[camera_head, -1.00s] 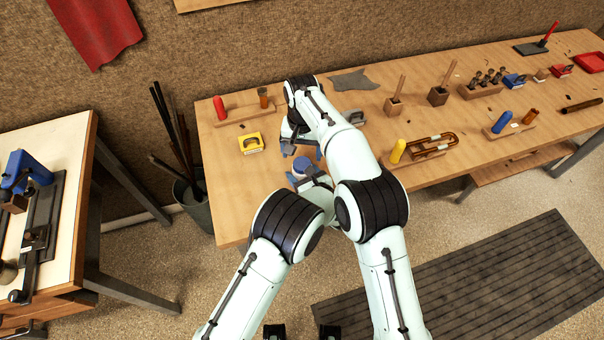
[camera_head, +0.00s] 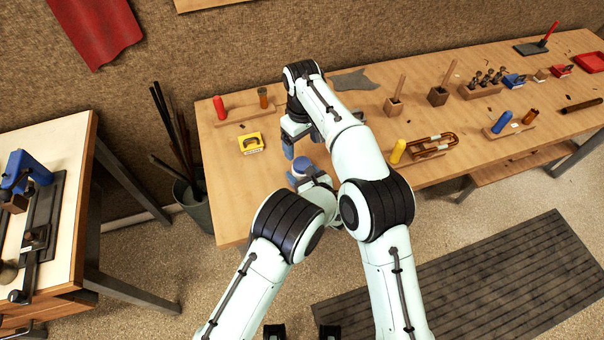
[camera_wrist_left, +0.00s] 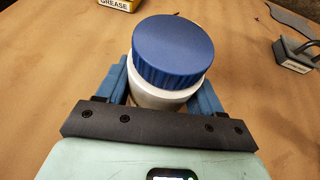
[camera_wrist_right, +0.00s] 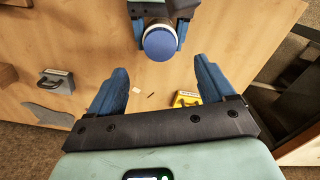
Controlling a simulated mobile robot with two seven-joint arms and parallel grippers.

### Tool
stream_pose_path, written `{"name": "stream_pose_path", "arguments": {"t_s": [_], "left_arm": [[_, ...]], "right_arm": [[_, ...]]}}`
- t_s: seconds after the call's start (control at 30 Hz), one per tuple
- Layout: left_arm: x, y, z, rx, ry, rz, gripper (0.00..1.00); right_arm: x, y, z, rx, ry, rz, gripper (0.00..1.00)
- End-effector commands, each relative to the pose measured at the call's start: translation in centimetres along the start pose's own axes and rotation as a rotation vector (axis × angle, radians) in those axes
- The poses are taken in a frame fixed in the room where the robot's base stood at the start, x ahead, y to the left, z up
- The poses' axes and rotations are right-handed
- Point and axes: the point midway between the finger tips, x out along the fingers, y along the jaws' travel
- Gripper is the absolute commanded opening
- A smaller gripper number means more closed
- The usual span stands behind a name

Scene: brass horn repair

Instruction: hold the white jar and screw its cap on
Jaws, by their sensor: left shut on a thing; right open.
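The white jar (camera_wrist_left: 160,97) stands upright between the fingers of my left gripper (camera_wrist_left: 165,88), which is shut on it. The blue ribbed cap (camera_wrist_left: 170,50) sits on top of the jar; I cannot tell how far it is threaded. The cap also shows in the head view (camera_head: 302,166) and in the right wrist view (camera_wrist_right: 159,44). My right gripper (camera_wrist_right: 161,72) is open and empty, its fingers apart and clear of the cap. In the head view my right gripper (camera_head: 302,141) is just beyond the cap, partly hidden by its own wrist.
A yellow grease box (camera_head: 251,143) lies on the bench to the left of the grippers. A small dark grey box (camera_wrist_left: 297,53) and a grey cloth (camera_head: 354,80) lie to the right. The bench's front left corner is clear.

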Motion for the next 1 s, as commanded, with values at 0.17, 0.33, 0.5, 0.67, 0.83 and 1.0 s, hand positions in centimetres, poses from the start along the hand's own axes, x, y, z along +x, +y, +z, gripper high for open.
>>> {"name": "stream_pose_path", "arguments": {"t_s": [0.17, 0.33, 0.5, 0.67, 0.83, 1.0], "left_arm": [[0.0, 0.0, 0.1, -0.001, -0.001, 0.000, 0.00], [0.0, 0.0, 0.1, -0.001, -0.001, 0.000, 0.00], [0.0, 0.0, 0.1, -0.001, -0.001, 0.000, 0.00], [0.0, 0.0, 0.1, -0.001, -0.001, 0.000, 0.00], [0.0, 0.0, 0.1, -0.001, -0.001, 0.000, 0.00], [0.0, 0.0, 0.1, -0.001, -0.001, 0.000, 0.00]], "right_arm": [[0.2, 0.0, 0.0, 0.001, -0.001, 0.000, 0.83], [2.0, 0.0, 0.1, 0.002, -0.004, -0.001, 0.83], [4.8, -0.1, 0.1, 0.002, -0.004, -0.001, 0.83], [6.8, 0.0, 0.0, 0.003, -0.002, -0.001, 0.83], [7.9, 0.0, 0.0, 0.003, -0.001, 0.000, 0.83], [8.1, 0.0, 0.0, 0.003, 0.000, 0.000, 0.83]]}}
